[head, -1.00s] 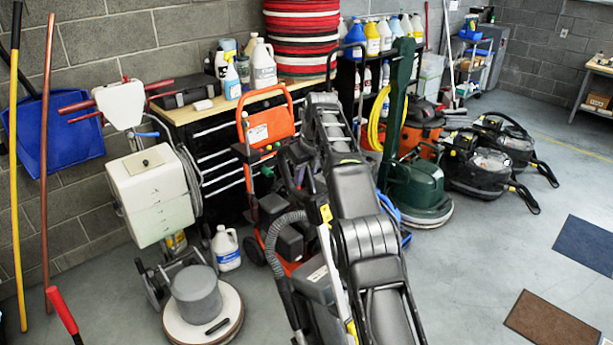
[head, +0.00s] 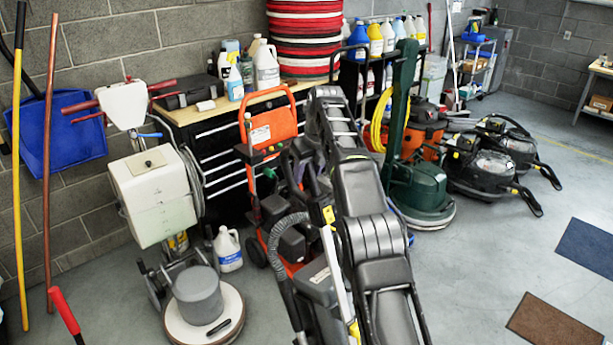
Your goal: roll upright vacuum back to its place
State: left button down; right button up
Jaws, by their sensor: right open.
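The upright vacuum (head: 318,285) is black with yellow marks and a ribbed grey hose. It stands upright at the bottom middle of the head view, in front of an orange machine. My right arm rises from the bottom edge and covers its right side. My right gripper (head: 303,178) is open, by the dark upper part of the vacuum. Dark parts overlap there, so I cannot tell whether it touches the handle. The vacuum's base is out of the picture. My left gripper is not in view.
A floor polisher (head: 204,305) and a white jug (head: 228,250) stand at left. The orange machine (head: 272,130) stands before a black drawer cabinet (head: 220,150). A green floor machine (head: 420,187) and black vacuums (head: 490,165) are at right. Open floor with blue and brown mats (head: 553,325) lies at right.

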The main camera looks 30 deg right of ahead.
aim_at(310, 165)
jog(key=v, duration=0.5)
jog(key=shift+s+r, duration=0.15)
jog(key=shift+r, duration=0.15)
jog(key=shift+f, duration=0.1)
